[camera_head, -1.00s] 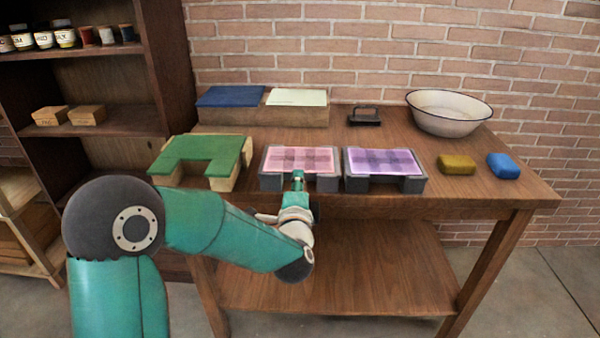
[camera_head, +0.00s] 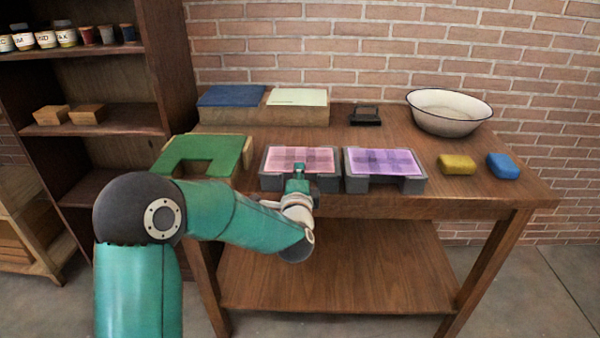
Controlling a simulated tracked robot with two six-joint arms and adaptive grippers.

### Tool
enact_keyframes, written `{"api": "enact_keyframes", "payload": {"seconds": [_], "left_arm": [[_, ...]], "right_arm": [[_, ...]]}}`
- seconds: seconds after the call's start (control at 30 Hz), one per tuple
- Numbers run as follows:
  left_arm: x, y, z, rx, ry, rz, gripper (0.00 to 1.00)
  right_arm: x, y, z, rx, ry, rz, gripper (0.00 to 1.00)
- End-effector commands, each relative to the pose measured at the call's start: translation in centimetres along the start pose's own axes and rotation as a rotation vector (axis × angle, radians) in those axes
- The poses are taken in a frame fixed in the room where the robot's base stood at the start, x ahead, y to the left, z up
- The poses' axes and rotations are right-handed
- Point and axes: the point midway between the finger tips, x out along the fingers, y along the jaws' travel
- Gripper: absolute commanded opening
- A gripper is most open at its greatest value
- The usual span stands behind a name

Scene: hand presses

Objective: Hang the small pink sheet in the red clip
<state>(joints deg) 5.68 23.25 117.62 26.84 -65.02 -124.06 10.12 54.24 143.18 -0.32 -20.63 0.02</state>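The small pink sheet (camera_head: 283,157), with a checked pattern, lies flat on a dark grey block (camera_head: 270,182) with a notch in its front, at the front middle of the table. My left gripper (camera_head: 299,171) is at the notch, at the near edge of the pink sheet. Its fingers are small and partly hidden by the wrist, so I cannot tell whether they are open, shut or touching the sheet. No red clip shows in this view. My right gripper is not in view.
A purple sheet (camera_head: 383,161) lies on a similar block to the right. A green-topped block (camera_head: 205,152) stands to the left. Yellow (camera_head: 457,164) and blue (camera_head: 503,166) blocks and a white basin (camera_head: 449,110) are on the table's right. Shelves (camera_head: 125,120) stand at left.

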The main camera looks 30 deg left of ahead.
Motion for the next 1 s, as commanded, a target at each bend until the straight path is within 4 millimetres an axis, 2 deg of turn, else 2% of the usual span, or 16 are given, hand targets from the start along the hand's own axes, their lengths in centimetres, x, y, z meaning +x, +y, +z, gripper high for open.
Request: {"api": "enact_keyframes", "payload": {"seconds": [0.27,0.5,0.83,1.0], "left_arm": [[0.0,-0.2,-0.1,0.0,0.001,0.003,0.0],[0.0,-3.2,-0.1,0.0,0.002,0.002,0.0],[-0.1,-3.0,-0.1,0.0,0.002,0.002,0.0],[-0.8,-3.4,-0.1,0.0,0.003,0.002,0.0]], "right_arm": [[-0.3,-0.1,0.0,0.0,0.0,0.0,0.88],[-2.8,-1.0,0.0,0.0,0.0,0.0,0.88],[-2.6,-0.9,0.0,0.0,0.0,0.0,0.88],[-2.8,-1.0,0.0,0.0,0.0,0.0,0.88]]}}
